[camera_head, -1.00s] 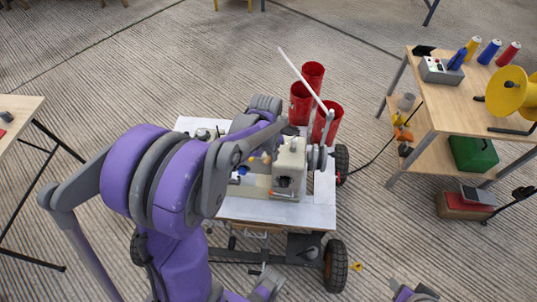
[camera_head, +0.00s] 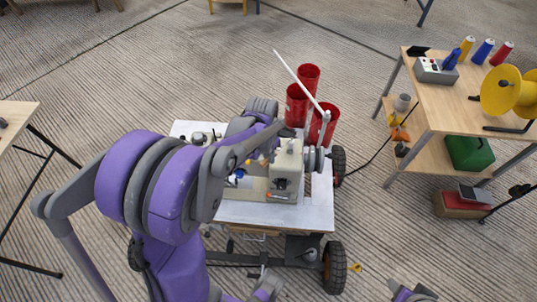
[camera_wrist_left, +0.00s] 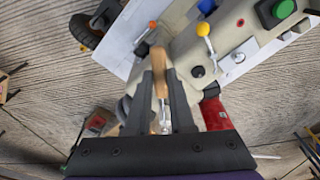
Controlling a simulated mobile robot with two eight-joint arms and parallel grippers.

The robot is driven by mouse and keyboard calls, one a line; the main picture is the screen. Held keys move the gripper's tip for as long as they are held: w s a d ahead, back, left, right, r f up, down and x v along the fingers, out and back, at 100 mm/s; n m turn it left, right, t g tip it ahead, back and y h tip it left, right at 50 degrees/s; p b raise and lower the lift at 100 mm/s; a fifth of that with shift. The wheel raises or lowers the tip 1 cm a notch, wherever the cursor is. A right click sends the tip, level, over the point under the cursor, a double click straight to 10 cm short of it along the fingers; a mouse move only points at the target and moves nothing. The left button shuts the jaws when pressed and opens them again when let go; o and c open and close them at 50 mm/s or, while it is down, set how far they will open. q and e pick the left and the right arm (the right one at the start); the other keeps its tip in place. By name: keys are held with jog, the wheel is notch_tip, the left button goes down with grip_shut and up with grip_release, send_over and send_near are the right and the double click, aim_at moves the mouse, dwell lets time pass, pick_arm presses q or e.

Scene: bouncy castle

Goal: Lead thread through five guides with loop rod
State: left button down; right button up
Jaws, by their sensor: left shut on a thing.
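My left gripper (camera_wrist_left: 160,85) is shut on a short wooden handle (camera_wrist_left: 159,60), which I take for the loop rod's; a thin metal piece shows between the fingers. In the head view the gripper (camera_head: 284,131) is just above the beige sewing machine (camera_head: 288,162), partly hidden by its own arm. In the left wrist view the machine (camera_wrist_left: 188,50) lies beyond the fingertips, with a yellow ball knob (camera_wrist_left: 203,29) and a green button (camera_wrist_left: 284,9). The thread and the guides are too small to make out.
The machine stands on a wheeled cart with a white top (camera_head: 318,212). Red cylindrical bins (camera_head: 322,122) and a slanted white rod (camera_head: 298,76) are behind it. A table (camera_head: 440,106) at right holds a control box (camera_head: 436,70), a yellow reel (camera_head: 507,92) and thread cones.

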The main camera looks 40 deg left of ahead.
pick_arm(q)
jog(key=s, duration=0.5)
jog(key=shift+a+f, duration=0.25)
jog(key=shift+a, duration=0.1)
pick_arm(e)
jog(key=shift+f, duration=0.15)
dwell(0.4)
